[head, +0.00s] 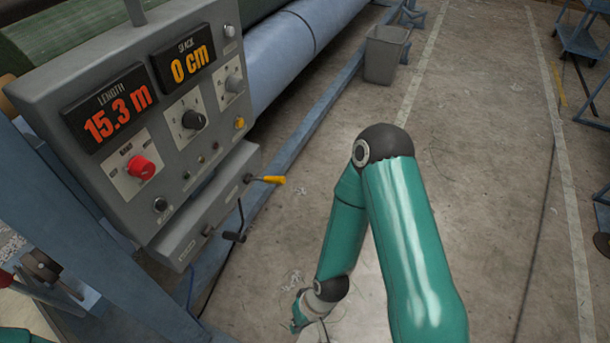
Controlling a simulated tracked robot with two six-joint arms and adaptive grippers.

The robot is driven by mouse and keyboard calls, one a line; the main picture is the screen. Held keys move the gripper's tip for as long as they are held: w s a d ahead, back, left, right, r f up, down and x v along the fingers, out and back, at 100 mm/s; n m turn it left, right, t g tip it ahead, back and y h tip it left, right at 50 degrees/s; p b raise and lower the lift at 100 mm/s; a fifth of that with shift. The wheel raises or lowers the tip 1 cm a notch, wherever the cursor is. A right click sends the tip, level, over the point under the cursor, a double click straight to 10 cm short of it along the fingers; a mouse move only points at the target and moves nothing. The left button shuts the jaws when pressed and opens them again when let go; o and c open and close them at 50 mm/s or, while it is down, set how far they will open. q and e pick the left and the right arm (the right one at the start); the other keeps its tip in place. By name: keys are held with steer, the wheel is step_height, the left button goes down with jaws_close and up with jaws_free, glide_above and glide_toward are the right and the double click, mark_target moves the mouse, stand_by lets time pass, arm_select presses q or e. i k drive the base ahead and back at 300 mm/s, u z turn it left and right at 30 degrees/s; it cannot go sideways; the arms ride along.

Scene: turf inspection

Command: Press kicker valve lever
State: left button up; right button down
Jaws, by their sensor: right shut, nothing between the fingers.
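In the head view, a lever with a yellow grip (271,180) sticks out to the right from the lower grey box (208,212) of the control panel. A black crank-like lever (236,228) hangs below it. The labels near them are too small to read, so I cannot tell which is named the kicker valve. My right arm bends down over the floor. My right gripper (301,318) is at the bottom edge, below and right of both levers and apart from them. It is shut and empty, and its fingers are mostly hidden. My left gripper is not in view.
The panel (110,55) shows 15.3 m length and 0 cm slack, with a red knob (141,168) and black dials. A blue frame rail (310,110) runs beside a roll. A grey bin (384,54) stands behind. The concrete floor (480,190) right of the panel is open.

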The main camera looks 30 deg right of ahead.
mark_target(267, 179)
steer(key=z, duration=1.15)
steer(key=i, duration=0.15)
steer(key=u, duration=2.55)
steer(key=k, duration=1.3)
steer(key=z, duration=0.1)
steer(key=i, duration=0.6)
steer(key=z, duration=0.5)
steer(key=i, duration=0.95)
steer(key=z, duration=0.4)
